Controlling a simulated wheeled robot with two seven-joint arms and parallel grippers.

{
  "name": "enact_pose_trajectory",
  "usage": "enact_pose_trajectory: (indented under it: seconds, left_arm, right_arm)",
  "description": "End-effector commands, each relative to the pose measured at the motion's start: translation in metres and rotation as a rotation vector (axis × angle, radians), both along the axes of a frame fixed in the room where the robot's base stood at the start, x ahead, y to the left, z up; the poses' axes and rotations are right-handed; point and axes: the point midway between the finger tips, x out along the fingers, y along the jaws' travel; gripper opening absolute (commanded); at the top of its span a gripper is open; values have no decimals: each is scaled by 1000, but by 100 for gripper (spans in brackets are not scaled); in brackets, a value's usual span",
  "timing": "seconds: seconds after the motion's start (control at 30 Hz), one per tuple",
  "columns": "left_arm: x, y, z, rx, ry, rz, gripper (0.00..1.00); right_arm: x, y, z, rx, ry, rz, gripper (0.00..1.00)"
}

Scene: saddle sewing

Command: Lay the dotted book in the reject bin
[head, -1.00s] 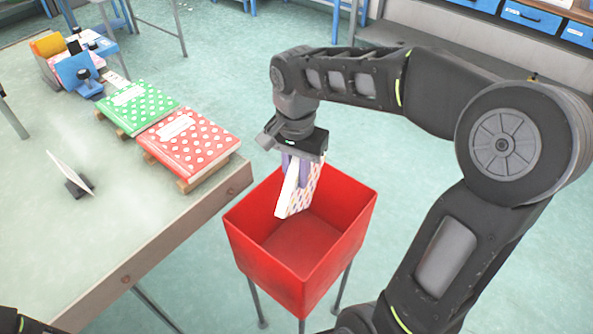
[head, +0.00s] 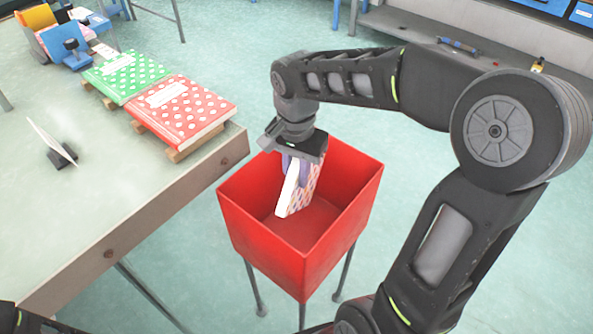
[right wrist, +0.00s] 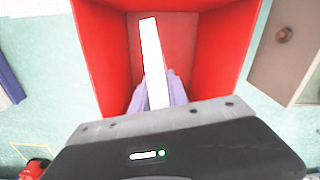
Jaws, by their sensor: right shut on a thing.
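My right gripper (head: 292,168) is shut on a book with a multicoloured dotted cover (head: 297,193). The book hangs steeply tilted inside the open red reject bin (head: 262,238), its white page edge facing me. Its lower end is below the rim; I cannot tell whether it touches the floor of the bin. In the right wrist view the book's white page edge (right wrist: 152,55) stands out between the purple fingers (right wrist: 157,92), with the bin's red walls (right wrist: 218,50) around it. My left gripper is out of view.
A red dotted book (head: 182,108) and a green dotted book (head: 122,75) lie on wooden supports on the table (head: 100,190). A small tilted panel on a stand (head: 52,143) is left of them. The table's edge runs close to the bin. Open floor surrounds the bin's legs.

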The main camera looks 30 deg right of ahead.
Motion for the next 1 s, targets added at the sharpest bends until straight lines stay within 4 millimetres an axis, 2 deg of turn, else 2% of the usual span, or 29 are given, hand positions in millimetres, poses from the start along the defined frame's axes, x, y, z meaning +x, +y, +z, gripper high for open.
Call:
enact_pose_trajectory:
  seconds: [0.03,0.6,0.8,1.0]
  left_arm:
    - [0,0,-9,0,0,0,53]
    - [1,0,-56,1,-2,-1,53]
    - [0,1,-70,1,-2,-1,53]
    - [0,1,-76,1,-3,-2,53]
  right_arm:
    - [0,0,-10,0,-1,0,0]
    - [0,0,-70,-1,0,2,0]
    - [1,0,-86,-1,-2,1,0]
    - [0,0,-95,-1,-2,1,0]
